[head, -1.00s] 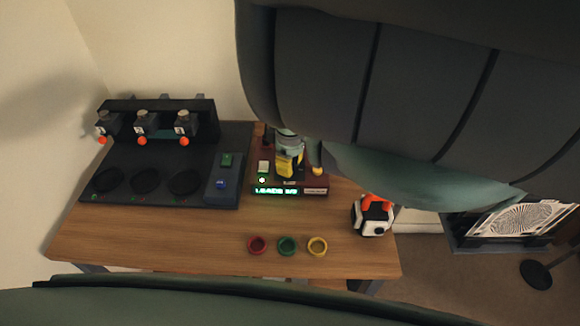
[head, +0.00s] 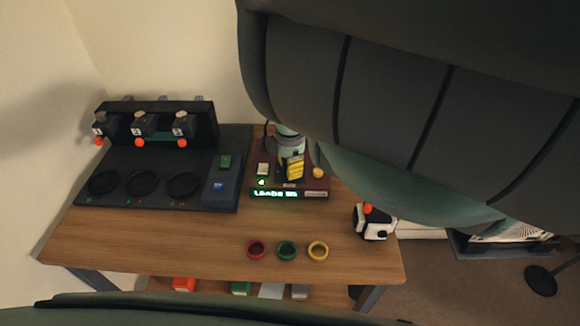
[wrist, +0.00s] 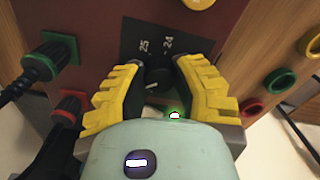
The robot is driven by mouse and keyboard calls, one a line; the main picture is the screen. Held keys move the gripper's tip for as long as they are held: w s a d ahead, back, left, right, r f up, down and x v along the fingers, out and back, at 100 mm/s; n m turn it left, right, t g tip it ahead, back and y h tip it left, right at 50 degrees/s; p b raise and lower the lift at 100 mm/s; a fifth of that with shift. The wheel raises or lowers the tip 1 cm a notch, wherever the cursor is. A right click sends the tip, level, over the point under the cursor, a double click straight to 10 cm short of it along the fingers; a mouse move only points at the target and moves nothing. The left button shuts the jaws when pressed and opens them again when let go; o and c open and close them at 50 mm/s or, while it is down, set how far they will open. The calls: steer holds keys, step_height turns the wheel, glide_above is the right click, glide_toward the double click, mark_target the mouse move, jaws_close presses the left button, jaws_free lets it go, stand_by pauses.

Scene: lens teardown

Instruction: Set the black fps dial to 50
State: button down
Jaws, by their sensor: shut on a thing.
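The black fps dial (wrist: 153,86) shows in the wrist view between my yellow fingers, with a white mark on it. Beyond it, a dark scale plate carries the numbers 25 and 24; a 50 mark is not visible. My gripper (wrist: 165,75) is shut on the dial from both sides, and the fingers hide most of it. In the head view my gripper (head: 291,172) points down over the dark red box behind the lit green display (head: 274,193). Its text is too small to read surely. The dial is hidden there.
A black station (head: 140,185) with three round recesses fills the table's left. Red (head: 257,249), green (head: 287,250) and yellow (head: 318,250) rings lie at the front. A white device (head: 374,224) stands at the right edge. The wood between station and rings is clear.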

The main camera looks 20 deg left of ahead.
steer(key=shift+n, duration=0.6)
steer(key=c, duration=0.7)
jaws_free()
steer(key=shift+r, duration=3.7)
steer(key=shift+s+r, duration=0.1)
